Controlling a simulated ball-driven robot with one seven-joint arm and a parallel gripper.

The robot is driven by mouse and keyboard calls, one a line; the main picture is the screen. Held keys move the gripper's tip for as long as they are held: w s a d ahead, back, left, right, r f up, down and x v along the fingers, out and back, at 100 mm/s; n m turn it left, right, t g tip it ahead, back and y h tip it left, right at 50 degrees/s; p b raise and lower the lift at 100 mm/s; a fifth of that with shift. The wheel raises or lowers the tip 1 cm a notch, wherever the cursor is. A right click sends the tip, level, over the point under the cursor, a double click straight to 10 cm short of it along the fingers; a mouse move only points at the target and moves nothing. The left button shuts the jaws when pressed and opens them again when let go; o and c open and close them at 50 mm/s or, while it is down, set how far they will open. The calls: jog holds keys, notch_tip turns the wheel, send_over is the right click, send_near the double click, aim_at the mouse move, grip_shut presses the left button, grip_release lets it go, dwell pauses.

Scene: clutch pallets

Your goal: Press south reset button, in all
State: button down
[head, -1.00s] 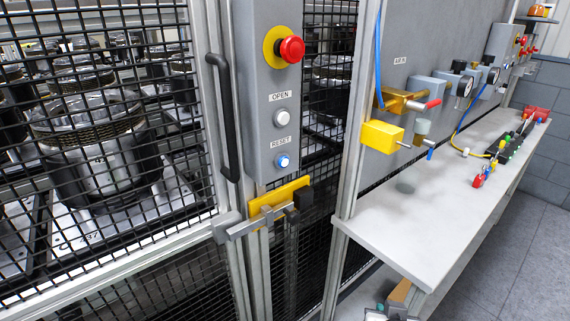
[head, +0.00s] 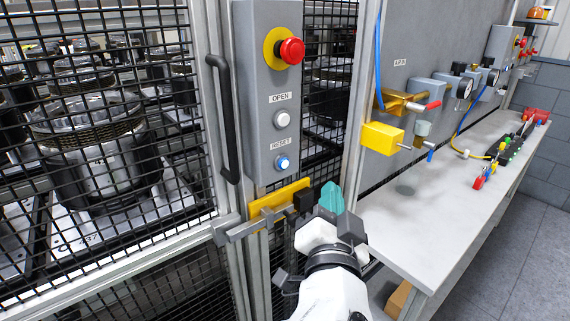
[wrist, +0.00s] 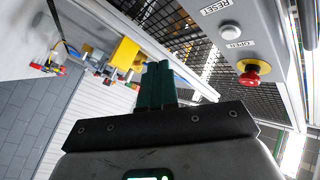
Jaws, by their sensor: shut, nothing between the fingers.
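The blue-lit button (head: 283,162) under the RESET label sits low on a grey control box (head: 262,190) on the fence post. In the wrist view the RESET label (wrist: 215,7) shows at the top, and its button is not visible there. My gripper (head: 332,198) is shut and empty, with teal fingertips pointing up. In the head view it stands below and to the right of the button, apart from it. In the wrist view the teal fingers (wrist: 157,84) are together.
A white OPEN button (head: 282,119) and a red emergency stop (head: 291,50) sit above the reset button. A yellow latch (head: 280,200) with a black block is close left of my gripper. A mesh fence (head: 100,190) stands left. A grey bench (head: 430,210) runs right.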

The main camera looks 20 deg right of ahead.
aim_at(283, 163)
jog(key=w+a+b, duration=0.1)
jog(key=w+a, duration=0.1)
jog(key=w, duration=0.6)
jog(key=shift+w+a, duration=0.2)
jog(key=shift+a, duration=0.15)
jog(key=shift+w+f+b, duration=0.1)
jog(key=shift+w+b, duration=0.1)
jog(key=shift+b, duration=0.4)
dwell(1.7)
jog(key=shift+w+a+b, duration=0.25)
jog(key=shift+w+b, duration=0.35)
dwell(0.9)
jog(key=shift+s+d, duration=0.25)
jog(key=shift+s, duration=0.6)
